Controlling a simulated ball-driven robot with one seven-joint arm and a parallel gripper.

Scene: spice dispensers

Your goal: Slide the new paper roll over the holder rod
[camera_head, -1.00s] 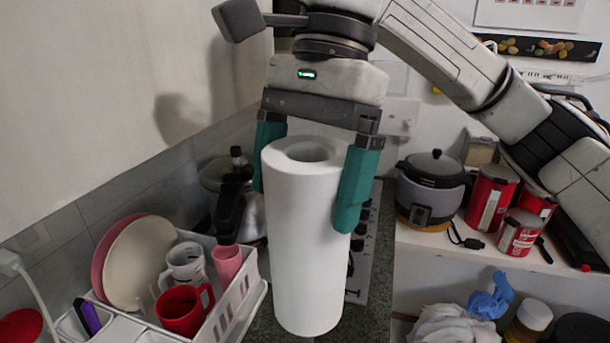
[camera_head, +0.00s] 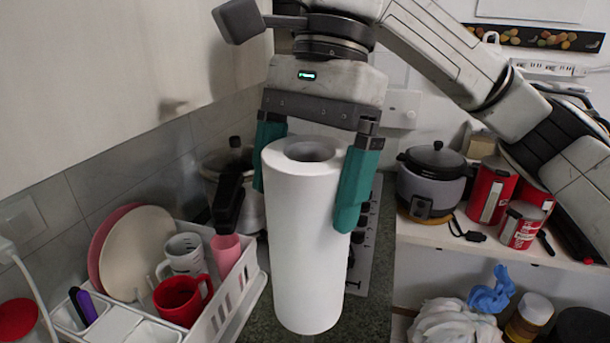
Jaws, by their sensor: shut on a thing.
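A white paper roll (camera_head: 304,240) stands upright in the middle of the view, with its hollow core opening at the top. My gripper (camera_head: 312,185) comes down from above and is shut on the roll's upper part, one teal finger on each side. I do not see the holder rod.
A white dish rack (camera_head: 222,312) with plates (camera_head: 137,250), a red mug (camera_head: 182,298) and cups stands at left. A stove (camera_head: 366,240) and pots are behind the roll. A rice cooker (camera_head: 432,184) and red cans (camera_head: 492,190) sit on a right shelf.

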